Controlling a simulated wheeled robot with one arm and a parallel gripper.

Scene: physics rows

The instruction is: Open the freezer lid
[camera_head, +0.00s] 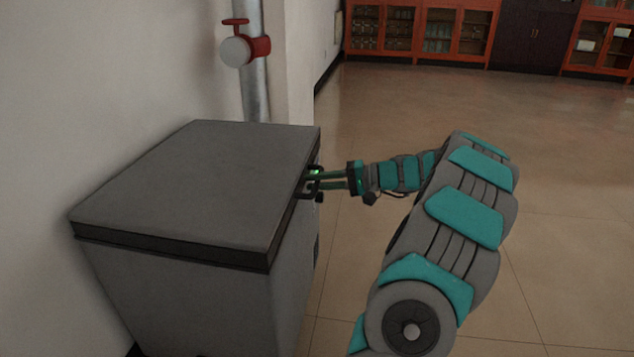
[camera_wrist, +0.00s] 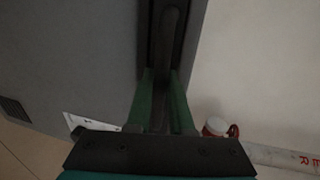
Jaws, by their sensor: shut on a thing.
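The grey chest freezer (camera_head: 185,300) stands against the wall at the left of the head view. Its flat grey lid (camera_head: 195,180) lies down on the body, with a dark band along its edge. A dark handle (camera_head: 307,187) sticks out from the lid's right edge. My gripper (camera_head: 318,180) reaches in from the right and is shut on the handle. In the wrist view, the green fingers (camera_wrist: 162,85) stand on both sides of the dark handle bar (camera_wrist: 168,45). The exact contact is dim there.
A grey pipe (camera_head: 254,95) with a red valve (camera_head: 258,46) runs up the wall behind the freezer. Orange cabinets (camera_head: 420,32) line the far wall. The tiled floor (camera_head: 560,180) to the right is clear.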

